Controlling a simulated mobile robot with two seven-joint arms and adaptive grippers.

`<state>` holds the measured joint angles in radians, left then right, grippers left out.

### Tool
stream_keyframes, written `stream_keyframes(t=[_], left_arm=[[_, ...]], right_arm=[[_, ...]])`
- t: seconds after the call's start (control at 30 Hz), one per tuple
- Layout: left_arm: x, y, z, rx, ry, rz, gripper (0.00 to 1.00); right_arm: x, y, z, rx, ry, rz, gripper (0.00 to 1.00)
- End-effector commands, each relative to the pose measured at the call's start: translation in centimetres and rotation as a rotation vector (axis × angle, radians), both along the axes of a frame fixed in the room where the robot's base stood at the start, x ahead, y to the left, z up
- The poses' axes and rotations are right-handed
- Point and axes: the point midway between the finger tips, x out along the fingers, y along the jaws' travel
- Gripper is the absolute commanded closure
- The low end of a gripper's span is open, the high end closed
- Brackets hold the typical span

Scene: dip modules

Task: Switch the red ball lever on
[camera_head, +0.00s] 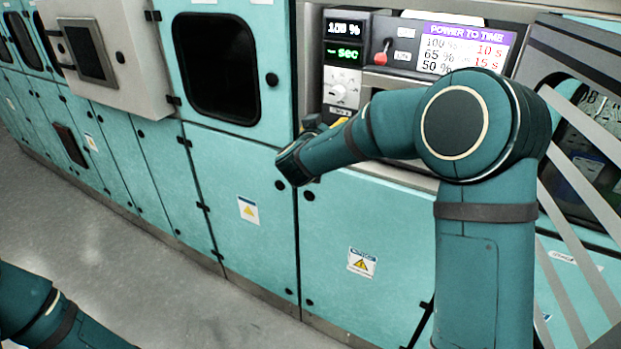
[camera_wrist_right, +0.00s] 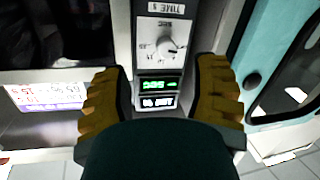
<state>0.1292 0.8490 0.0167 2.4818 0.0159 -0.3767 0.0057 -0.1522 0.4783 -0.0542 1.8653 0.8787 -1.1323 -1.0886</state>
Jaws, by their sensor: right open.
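The red ball lever (camera_head: 381,56) is on the grey control panel (camera_head: 405,82) in the head view, between the displays and the purple-headed sign. In the head view my right arm reaches in front of the panel, and the gripper is mostly hidden behind the wrist, below and left of the lever. My left gripper is out of view.
A white dial (camera_head: 343,94) sits below the percent and second displays (camera_head: 344,40); it also shows in the wrist view (camera_wrist_right: 164,46). The "POWER TO TIME" sign (camera_head: 462,48) is right of the lever. Teal cabinets (camera_head: 240,175) line the wall. The grey floor (camera_head: 150,270) is clear.

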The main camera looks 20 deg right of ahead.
Motion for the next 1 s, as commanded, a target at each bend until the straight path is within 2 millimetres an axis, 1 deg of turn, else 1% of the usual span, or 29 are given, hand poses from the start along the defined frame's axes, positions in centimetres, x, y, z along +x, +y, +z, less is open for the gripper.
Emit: stream_keyframes(t=[0.03, 0.2, 0.5, 0.6, 0.8, 1.0], left_arm=[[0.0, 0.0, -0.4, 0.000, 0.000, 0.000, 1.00], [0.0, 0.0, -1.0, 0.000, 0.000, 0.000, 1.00], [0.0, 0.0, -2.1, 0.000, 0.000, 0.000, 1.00], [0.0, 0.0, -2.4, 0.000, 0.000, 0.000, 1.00], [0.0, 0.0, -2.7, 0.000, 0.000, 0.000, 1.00], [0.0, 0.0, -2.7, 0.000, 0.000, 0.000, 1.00]], right_arm=[[0.0, 0.2, -1.2, 0.006, 0.010, 0.016, 0.40], [0.2, 1.2, -4.1, 0.032, 0.033, 0.068, 0.40], [0.0, 2.6, -8.9, 0.081, 0.078, 0.150, 0.40], [-0.1, 3.1, -10.2, 0.095, 0.091, 0.172, 0.40], [-0.3, 3.6, -11.7, 0.115, 0.108, 0.198, 0.40], [-0.3, 3.7, -12.1, 0.120, 0.112, 0.203, 0.40]])
